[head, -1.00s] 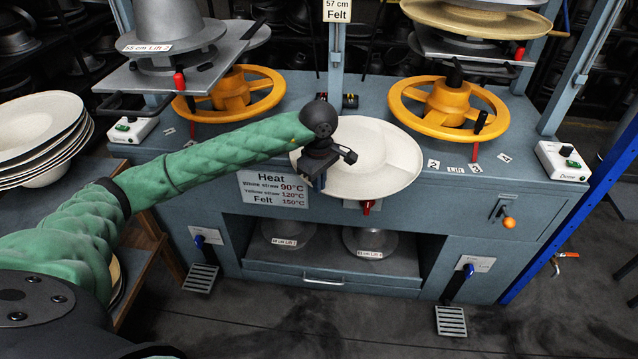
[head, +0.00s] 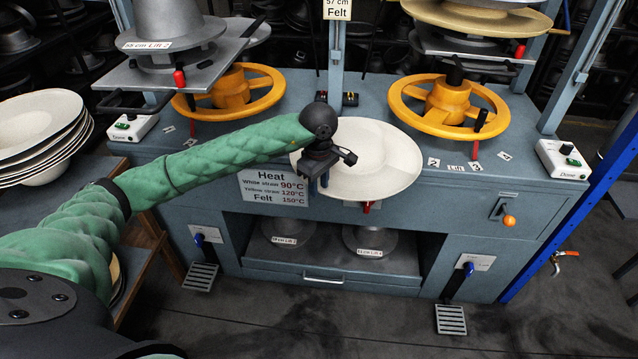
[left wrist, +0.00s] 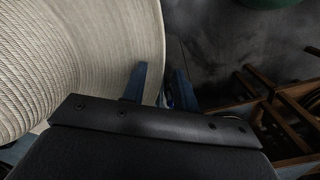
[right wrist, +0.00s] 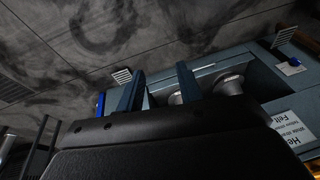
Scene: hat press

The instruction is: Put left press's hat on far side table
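A cream straw hat (head: 375,155) lies with its wide round brim at the front middle of the blue press bench, between the two presses. My left gripper (head: 319,184) is at the hat's left front edge. In the left wrist view the hat (left wrist: 70,60) fills the left side. There the fingers of my left gripper (left wrist: 158,85) stand apart, with the brim's edge between them. My right gripper (right wrist: 160,85) shows only in the right wrist view, open and empty, pointing toward the floor and the bench front. The left press (head: 170,60) has its yellow wheel (head: 232,90) below.
A side table (head: 35,215) with a stack of pale hats (head: 35,125) stands at the left. The right press wheel (head: 450,105) is behind the hat to the right. A blue post (head: 575,215) rises at the right. Pedals (head: 450,318) and open floor lie in front.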

